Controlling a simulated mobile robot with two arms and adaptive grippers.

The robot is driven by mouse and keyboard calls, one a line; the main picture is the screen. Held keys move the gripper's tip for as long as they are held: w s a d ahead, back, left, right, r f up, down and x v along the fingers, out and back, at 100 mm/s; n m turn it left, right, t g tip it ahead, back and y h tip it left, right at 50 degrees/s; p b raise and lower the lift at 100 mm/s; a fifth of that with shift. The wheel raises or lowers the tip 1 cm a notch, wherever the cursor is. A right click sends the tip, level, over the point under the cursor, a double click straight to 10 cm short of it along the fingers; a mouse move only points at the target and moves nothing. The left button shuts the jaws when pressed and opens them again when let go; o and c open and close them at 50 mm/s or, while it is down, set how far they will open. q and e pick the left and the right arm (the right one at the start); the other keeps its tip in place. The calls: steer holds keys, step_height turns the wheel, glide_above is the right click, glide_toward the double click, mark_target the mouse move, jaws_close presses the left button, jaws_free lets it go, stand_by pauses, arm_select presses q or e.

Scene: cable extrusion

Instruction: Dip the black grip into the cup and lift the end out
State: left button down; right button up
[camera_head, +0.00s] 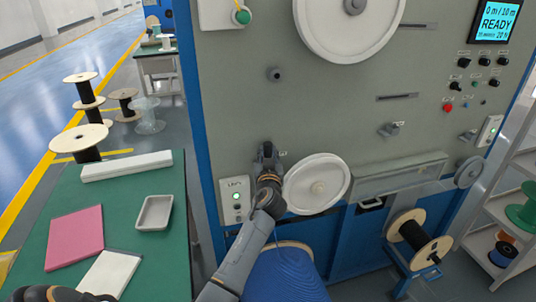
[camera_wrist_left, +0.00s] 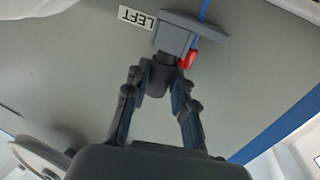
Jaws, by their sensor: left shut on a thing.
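My left gripper (camera_head: 268,160) is at the front of the grey machine (camera_head: 235,95), left of a white wheel (camera_head: 317,184). A small red part (camera_wrist_left: 188,59) sits beside the block. A blue cable (camera_wrist_left: 204,10) shows at the flange. A sign reading LEFT (camera_wrist_left: 137,17) is close by on the panel. I cannot make out a cup in either view.
A green table (camera_head: 120,193) at the left carries a grey tray (camera_head: 154,212), a pink pad (camera_head: 75,238) and a long white box (camera_head: 127,166). A drum of blue cable (camera_head: 284,275) stands below my left arm. A black cable spool (camera_head: 417,238) stands at the right.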

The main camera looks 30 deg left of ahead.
stand_by(0.3)
arm_select(q)
steer(key=shift+r+p, duration=1.45)
steer(key=shift+r, duration=0.7)
steer(key=shift+f, duration=0.1)
